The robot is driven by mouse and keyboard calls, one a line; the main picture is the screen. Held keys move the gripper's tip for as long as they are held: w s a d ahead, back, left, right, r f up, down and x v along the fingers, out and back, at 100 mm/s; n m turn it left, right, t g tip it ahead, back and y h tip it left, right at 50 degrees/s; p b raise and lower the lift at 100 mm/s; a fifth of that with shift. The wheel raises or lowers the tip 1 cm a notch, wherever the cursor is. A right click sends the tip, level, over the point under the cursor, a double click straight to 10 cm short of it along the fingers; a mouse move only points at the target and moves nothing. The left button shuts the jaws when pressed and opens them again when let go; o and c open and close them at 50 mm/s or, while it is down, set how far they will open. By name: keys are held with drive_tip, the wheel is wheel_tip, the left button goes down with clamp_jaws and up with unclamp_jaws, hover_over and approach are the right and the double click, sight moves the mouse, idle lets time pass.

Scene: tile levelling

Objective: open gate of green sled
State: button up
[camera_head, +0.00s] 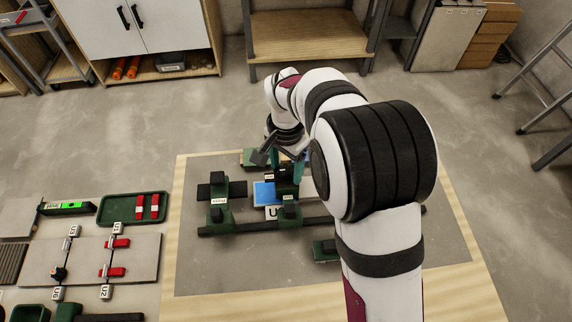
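A dark fixture with green blocks (221,213) and black bars stands on the grey board, left of my arm. It looks like the green sled, but I cannot tell for sure which piece is its gate. A blue square (264,193) lies in the middle of it, with a white label starting with "U" just in front. My gripper (287,160) points down over the back part of the fixture, beside an upright black and green block (287,182). The fingertips are small and partly hidden, so contact and opening cannot be made out. My arm hides the fixture's right side.
The grey board (205,272) has bare room at the front left. Another green block (325,250) lies near my arm. To the left are a green tray (112,207) with red clips, a pale tile (145,255) with red clips, and a level (68,207).

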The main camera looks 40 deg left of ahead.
sight(286, 170)
drive_tip(key=shift+r, duration=0.1)
wheel_tip(286, 170, up, 16)
drive_tip(key=shift+f, duration=0.2)
idle(0.4)
